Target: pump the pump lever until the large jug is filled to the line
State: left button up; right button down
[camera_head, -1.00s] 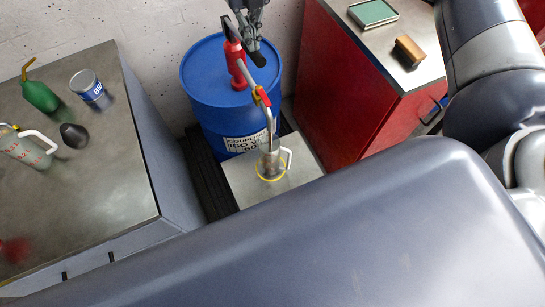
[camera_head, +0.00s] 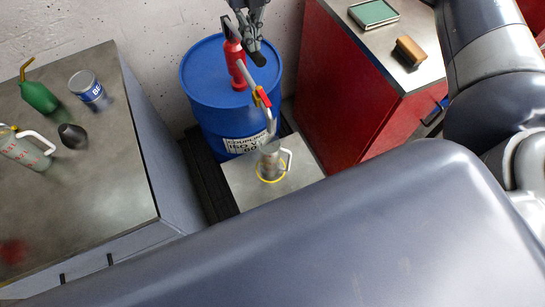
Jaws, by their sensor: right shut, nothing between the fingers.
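The red pump (camera_head: 235,66) stands on top of the blue drum (camera_head: 205,82), its lever (camera_head: 230,29) at the pump's head. My right gripper (camera_head: 256,56) is shut with nothing in it, beside the lever and above the drum. I cannot tell whether it touches the lever. The spout (camera_head: 270,118), with a red and yellow valve (camera_head: 263,97), runs down to a jug (camera_head: 269,166) with a white handle. This jug stands in a yellow ring on a grey plate. The liquid level and the line cannot be made out. My left gripper is not in view.
The left bench (camera_head: 105,175) holds another jug (camera_head: 22,150), a green oil can (camera_head: 38,97), a blue-and-white tin (camera_head: 87,90) and a dark object (camera_head: 72,135). A red cabinet (camera_head: 345,95) with a brush (camera_head: 410,51) and a green-topped box (camera_head: 374,13) stands right of the drum.

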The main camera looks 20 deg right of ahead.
pick_arm(q)
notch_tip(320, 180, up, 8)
jog(key=p, duration=0.7)
pick_arm(e)
notch_tip(320, 180, up, 14)
jog(key=w, duration=0.1)
jog(key=shift+w, duration=0.3)
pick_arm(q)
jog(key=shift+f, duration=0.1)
pick_arm(e)
jog(key=shift+f, duration=0.1)
